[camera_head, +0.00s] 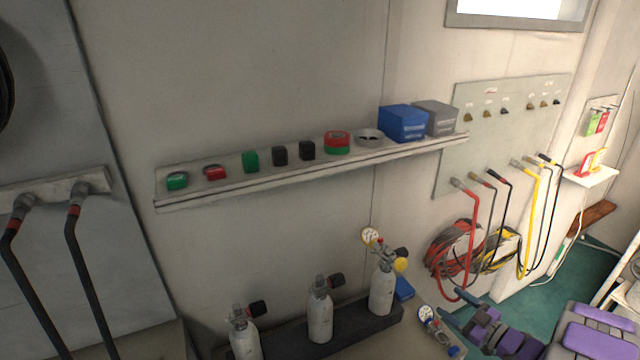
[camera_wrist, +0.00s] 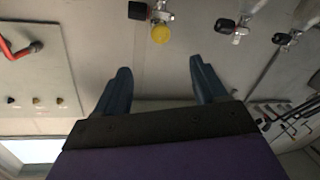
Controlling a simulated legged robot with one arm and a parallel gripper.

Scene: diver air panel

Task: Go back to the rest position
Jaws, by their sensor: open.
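My gripper (camera_wrist: 158,68) is open and empty in the wrist view, with its two dark fingers apart. In the head view, my gripper (camera_head: 463,306) is at the lower right, beside the coiled hoses. White cylinders stand in a dark rack (camera_head: 365,330) below the shelf. The right cylinder (camera_head: 382,290) has a regulator with a gauge (camera_head: 370,237) and a yellow cap (camera_head: 401,265). The yellow cap also shows in the wrist view (camera_wrist: 160,34), beyond the fingers and apart from them.
A wall shelf (camera_head: 310,172) holds tapes, small blocks, a blue box (camera_head: 403,123) and a grey box (camera_head: 436,117). Red and yellow hoses (camera_head: 466,252) hang from the right panel (camera_head: 505,130). Another gauge assembly (camera_head: 430,318) lies near my gripper. Teal floor (camera_head: 585,270) shows at right.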

